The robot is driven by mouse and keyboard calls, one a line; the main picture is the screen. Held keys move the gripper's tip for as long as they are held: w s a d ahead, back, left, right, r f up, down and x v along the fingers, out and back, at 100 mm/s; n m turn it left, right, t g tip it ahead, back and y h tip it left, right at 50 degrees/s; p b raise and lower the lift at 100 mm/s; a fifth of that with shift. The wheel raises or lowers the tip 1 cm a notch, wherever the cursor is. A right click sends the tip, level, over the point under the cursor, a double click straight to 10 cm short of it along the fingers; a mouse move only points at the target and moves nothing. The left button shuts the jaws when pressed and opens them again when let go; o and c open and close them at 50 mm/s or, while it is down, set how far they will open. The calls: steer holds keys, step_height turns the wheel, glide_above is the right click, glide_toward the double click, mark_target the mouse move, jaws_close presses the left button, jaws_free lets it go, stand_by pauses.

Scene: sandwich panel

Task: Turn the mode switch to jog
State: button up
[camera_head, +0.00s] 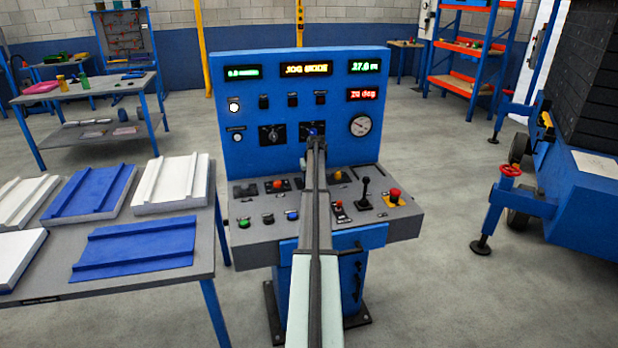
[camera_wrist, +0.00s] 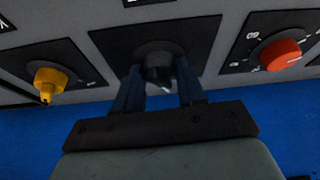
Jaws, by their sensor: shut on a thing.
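The mode switch is a dark round knob (camera_wrist: 157,58) on a black plate (camera_wrist: 195,32), seen in the wrist view. A small pale mark on it points down and slightly right in that view. My gripper (camera_wrist: 159,82) has its two dark blue fingers on either side of this knob and is shut on it. In the head view my arm (camera_head: 316,220) reaches over the console and hides the knob and the fingertips. The amber display (camera_head: 306,69) at the top of the upright panel appears to read JOG MODE.
A yellow knob (camera_wrist: 49,82) and an orange-red dial (camera_wrist: 280,54) flank the gripped knob closely. The console (camera_head: 250,215) also carries a joystick (camera_head: 366,190) and a red mushroom button (camera_head: 394,194). A table with blue and white panels (camera_head: 140,245) stands left.

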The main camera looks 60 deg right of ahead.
steer(key=shift+s+n+y, duration=0.1)
steer(key=shift+n+y, duration=0.5)
steer(key=shift+n, duration=1)
steer(key=shift+t, duration=0.3)
steer(key=o, duration=1)
steer(key=v, duration=1.3)
steer(key=shift+s+r, duration=0.1)
steer(key=shift+r, duration=0.25)
steer(key=shift+d, duration=0.1)
